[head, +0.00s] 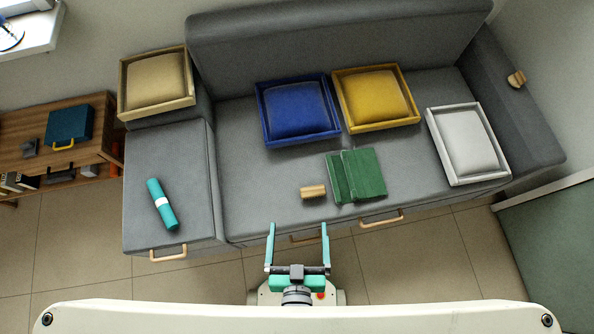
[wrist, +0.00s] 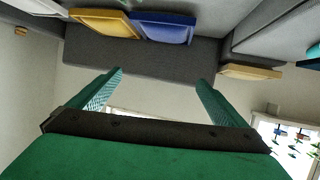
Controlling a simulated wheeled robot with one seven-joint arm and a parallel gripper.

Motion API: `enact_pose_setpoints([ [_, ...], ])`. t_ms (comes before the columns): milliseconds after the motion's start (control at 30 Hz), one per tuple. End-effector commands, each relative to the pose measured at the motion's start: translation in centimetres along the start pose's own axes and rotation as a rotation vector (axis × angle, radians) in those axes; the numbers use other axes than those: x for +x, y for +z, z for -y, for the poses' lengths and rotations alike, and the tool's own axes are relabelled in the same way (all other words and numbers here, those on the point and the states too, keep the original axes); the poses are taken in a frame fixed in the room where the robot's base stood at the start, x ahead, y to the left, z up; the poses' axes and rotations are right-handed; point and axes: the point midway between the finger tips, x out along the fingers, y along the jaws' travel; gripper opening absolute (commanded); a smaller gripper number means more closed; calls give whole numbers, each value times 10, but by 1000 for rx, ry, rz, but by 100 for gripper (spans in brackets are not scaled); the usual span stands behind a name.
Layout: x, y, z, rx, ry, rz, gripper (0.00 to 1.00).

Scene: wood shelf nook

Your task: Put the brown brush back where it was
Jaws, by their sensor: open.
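A similar brown piece (head: 516,79) sits on the sofa's right armrest; I cannot tell for certain which is the brush. My gripper (head: 297,232) is open and empty in front of the sofa, apart from it and a little below the block in the head view. In the wrist view its two teal fingers (wrist: 160,80) are spread with nothing between them.
On the sofa (head: 242,160) stand a blue tray (head: 266,125), a yellow tray (head: 342,105) and a white tray (head: 439,136), each with a cushion. A wooden tray (head: 123,92) is at upper left.

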Motion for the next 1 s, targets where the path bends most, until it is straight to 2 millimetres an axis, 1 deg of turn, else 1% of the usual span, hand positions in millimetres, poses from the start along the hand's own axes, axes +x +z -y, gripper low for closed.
enact_pose_setpoints([
  [33,-14,-12,1,8,-4,-31,97],
  [100,-27,-28,1,18,-7,-76,97],
  [200,-39,-44,1,27,-11,-118,97],
  [300,-44,-51,1,32,-13,-138,97],
  [1000,-44,-51,1,32,-13,-140,97],
])
